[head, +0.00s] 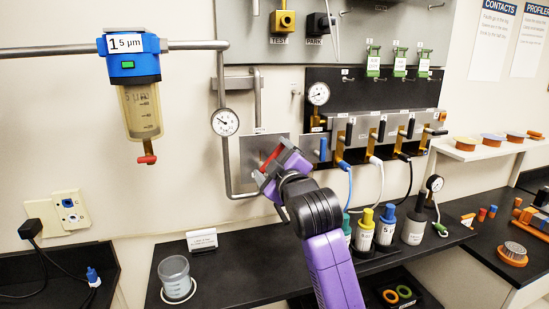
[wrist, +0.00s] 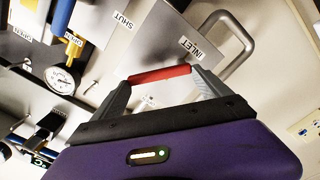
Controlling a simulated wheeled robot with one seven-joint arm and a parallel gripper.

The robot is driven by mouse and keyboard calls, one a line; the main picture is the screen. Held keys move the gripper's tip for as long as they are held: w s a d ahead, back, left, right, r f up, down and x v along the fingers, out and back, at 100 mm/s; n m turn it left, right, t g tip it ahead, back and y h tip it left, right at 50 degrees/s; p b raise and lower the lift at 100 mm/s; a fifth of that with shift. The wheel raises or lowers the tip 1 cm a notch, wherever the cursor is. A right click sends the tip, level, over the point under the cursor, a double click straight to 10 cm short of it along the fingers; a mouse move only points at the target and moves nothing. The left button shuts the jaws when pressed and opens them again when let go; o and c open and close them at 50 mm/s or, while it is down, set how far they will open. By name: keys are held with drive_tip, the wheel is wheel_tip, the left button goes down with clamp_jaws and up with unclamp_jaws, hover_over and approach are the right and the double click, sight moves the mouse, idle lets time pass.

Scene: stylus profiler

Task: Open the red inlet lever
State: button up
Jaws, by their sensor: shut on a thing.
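The red inlet lever (wrist: 160,75) shows in the wrist view as a red bar held between the two grey fingers. In the head view the red lever (head: 271,156) lies in front of a grey wall plate (head: 252,150), partly covered by my gripper. My gripper (head: 279,166) is shut on the lever; it also fills the lower wrist view (wrist: 163,86). The lever's pivot is hidden.
A blue lever (head: 323,149) stands just right of my gripper. A pressure gauge (head: 225,122) hangs at upper left, beside the grey pipe. The black bench (head: 240,262) below carries a clear cup (head: 176,279) and several capped bottles.

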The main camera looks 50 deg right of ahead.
drive_tip(key=n, duration=0.1)
drive_tip(key=n+p, duration=0.1)
drive_tip(key=n, duration=0.1)
drive_tip(key=w+a+n, duration=0.1)
drive_tip(key=shift+a+r+n+p, duration=0.1)
drive_tip(key=shift+r+n+p, duration=0.2)
drive_tip(key=shift+p, duration=0.1)
drive_tip(key=shift+w+a+f+n+p, duration=0.15)
drive_tip(key=shift+a+n+p, duration=0.15)
drive_tip(key=shift+n, duration=0.6)
drive_tip(key=shift+w+a+n+p, duration=0.1)
drive_tip(key=shift+a+n+p, duration=0.15)
drive_tip(key=shift+n, duration=0.65)
drive_tip(key=o, duration=1.9)
drive_tip(key=b+v, duration=0.1)
drive_tip(key=v, duration=0.6)
drive_tip(key=shift+s+a+b, duration=0.2)
drive_tip(key=shift+s+b, duration=0.15)
